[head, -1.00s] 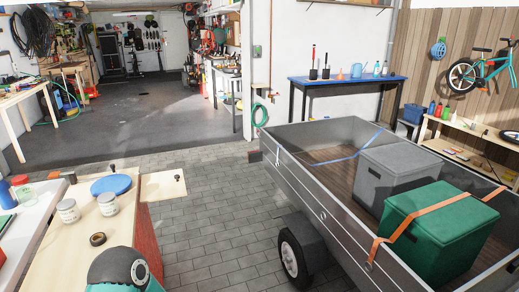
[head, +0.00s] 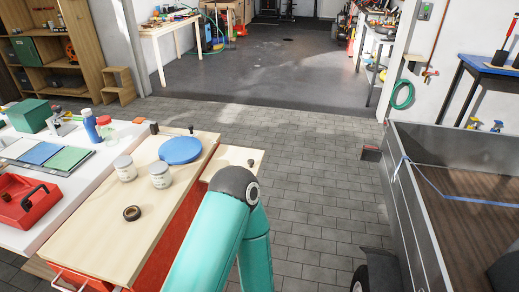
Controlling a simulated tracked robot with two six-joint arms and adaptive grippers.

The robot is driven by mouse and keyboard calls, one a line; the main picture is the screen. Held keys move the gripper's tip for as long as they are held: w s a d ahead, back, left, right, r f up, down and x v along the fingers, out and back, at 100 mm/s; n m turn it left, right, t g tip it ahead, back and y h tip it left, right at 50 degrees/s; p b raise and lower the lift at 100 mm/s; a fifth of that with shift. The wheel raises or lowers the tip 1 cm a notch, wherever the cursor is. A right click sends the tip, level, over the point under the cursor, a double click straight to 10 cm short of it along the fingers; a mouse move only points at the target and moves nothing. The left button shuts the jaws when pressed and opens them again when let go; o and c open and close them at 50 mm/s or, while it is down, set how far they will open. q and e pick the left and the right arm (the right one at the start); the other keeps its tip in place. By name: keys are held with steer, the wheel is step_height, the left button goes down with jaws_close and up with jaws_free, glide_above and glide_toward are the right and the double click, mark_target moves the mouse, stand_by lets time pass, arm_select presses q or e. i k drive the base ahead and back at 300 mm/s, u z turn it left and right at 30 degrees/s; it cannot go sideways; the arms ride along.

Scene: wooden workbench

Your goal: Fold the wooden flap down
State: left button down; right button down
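The wooden flap (head: 232,163) is a pale board at the right side of the wooden workbench (head: 107,238). It sticks out about level with the bench top and has a small dark knob (head: 251,163) near its far right corner. One of my teal arms rises from the bottom of the view and hides the flap's near part. Neither gripper shows, so I cannot see what they hold.
A blue round lid (head: 180,150), two pale jars (head: 160,175) and a dark tape roll (head: 132,213) sit on the bench top. A grey trailer (head: 420,215) stands at right; paving between is clear.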

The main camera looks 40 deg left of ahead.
mark_target(225, 156)
steer(key=u, duration=0.25)
steer(key=i, duration=0.9)
steer(key=u, duration=0.45)
